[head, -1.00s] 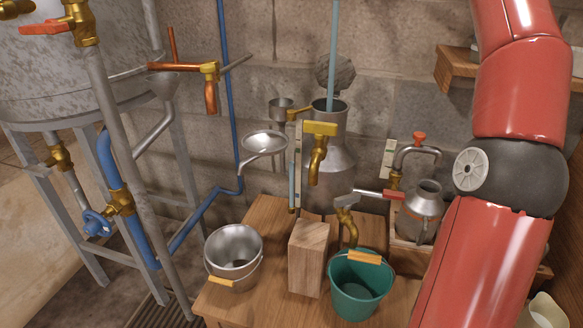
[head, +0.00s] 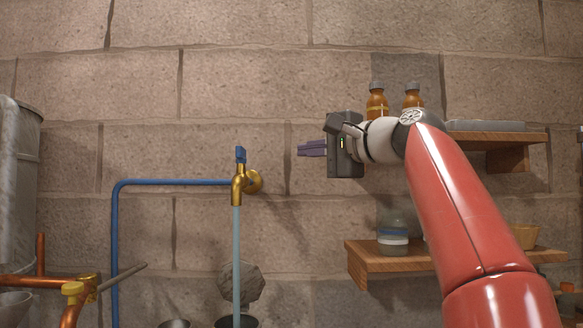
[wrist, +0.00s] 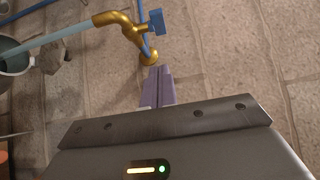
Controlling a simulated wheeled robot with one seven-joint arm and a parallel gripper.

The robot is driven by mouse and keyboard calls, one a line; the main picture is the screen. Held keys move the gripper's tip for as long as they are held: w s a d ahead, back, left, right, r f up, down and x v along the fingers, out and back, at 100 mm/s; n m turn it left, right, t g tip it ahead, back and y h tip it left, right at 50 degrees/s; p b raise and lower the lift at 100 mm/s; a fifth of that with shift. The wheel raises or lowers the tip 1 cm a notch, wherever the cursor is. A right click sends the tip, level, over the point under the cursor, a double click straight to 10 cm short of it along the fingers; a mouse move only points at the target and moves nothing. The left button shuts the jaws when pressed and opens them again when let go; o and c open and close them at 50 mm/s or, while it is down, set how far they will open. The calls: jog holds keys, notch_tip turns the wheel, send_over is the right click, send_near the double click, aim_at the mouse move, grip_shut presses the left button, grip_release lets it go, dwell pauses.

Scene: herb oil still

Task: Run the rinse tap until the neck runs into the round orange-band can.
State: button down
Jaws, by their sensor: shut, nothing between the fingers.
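The rinse tap (head: 239,186) is a brass tap on the stone wall with a small blue handle (head: 240,154). A pale blue stream (head: 236,262) falls from its spout into a dark can mouth (head: 237,321) at the bottom edge. The tap (wrist: 118,20), its blue handle (wrist: 157,22) and the stream (wrist: 55,38) also show in the wrist view. My gripper (head: 299,149) is shut and empty, its purple fingers pointing left, right of the handle and apart from it. The fingers (wrist: 160,72) point towards the tap in the wrist view. The neck and the orange-band can are out of view.
A blue pipe (head: 170,182) runs along the wall to the tap. Amber bottles (head: 376,104) stand behind my wrist near the upper shelf (head: 515,140). A jar (head: 393,236) stands on the lower shelf (head: 440,262). Copper pipework (head: 70,312) is at lower left.

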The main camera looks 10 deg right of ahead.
aim_at(243, 154)
jog(key=p+x, duration=0.1)
jog(key=x, duration=0.3)
jog(key=s+a+p+x, duration=0.1)
jog(key=x, duration=0.3)
jog(key=a+p+x, duration=0.1)
jog(key=x, duration=0.3)
jog(key=shift+s+r+p, duration=0.1)
jog(key=shift+s+p, duration=0.15)
jog(key=shift+p, duration=0.15)
jog(key=shift+w+a, duration=0.15)
jog(key=shift+a, duration=0.35)
